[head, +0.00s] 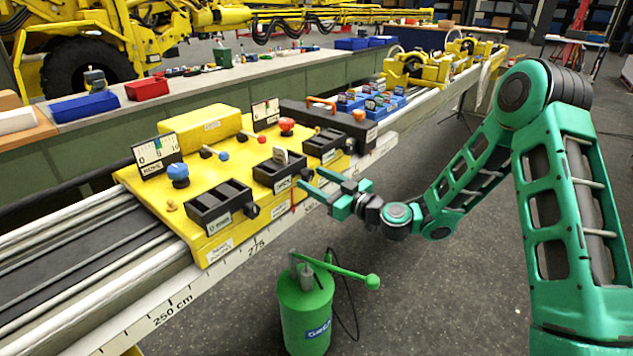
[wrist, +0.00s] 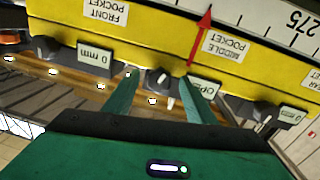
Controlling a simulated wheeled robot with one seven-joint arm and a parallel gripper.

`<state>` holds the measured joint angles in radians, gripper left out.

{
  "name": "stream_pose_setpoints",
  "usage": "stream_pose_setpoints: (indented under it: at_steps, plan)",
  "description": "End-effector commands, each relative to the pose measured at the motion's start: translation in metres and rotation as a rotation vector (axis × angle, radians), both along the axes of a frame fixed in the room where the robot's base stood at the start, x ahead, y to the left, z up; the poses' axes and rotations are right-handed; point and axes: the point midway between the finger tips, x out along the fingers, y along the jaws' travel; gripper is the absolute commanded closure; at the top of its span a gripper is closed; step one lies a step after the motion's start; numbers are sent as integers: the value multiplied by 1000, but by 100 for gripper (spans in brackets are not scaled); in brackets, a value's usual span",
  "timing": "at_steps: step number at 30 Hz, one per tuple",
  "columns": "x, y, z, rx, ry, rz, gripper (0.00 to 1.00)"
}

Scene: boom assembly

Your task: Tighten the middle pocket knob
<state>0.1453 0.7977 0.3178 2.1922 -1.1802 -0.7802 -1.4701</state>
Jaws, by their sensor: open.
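The middle pocket (head: 271,177) is a black box at the front edge of the yellow fixture plate (head: 228,246). Its small black knob (head: 307,174) sticks out at the right end of its front. In the wrist view, this knob (wrist: 163,77) has a pale pointer and sits beside a label reading "OPEN" (wrist: 204,88). My green gripper (head: 309,178) is open, its fingers pointing at the knob. In the wrist view, the fingertips (wrist: 158,76) lie on either side of the knob. I cannot tell whether they touch it.
The front pocket knob (head: 251,210) and rear pocket knob (head: 349,145) flank the middle one; their labels beside them read "0 mm". A red arrow (wrist: 200,38) marks the plate's side. A green canister (head: 304,310) with a lever stands on the floor below my gripper.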

Motion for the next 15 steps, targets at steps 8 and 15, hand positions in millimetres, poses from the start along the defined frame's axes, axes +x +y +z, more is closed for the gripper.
stream_pose_setpoints:
  at_steps: [8,15]
  plan:
    - [4,4,0,0,0,-1,49]
    - [4,4,0,0,0,0,83]
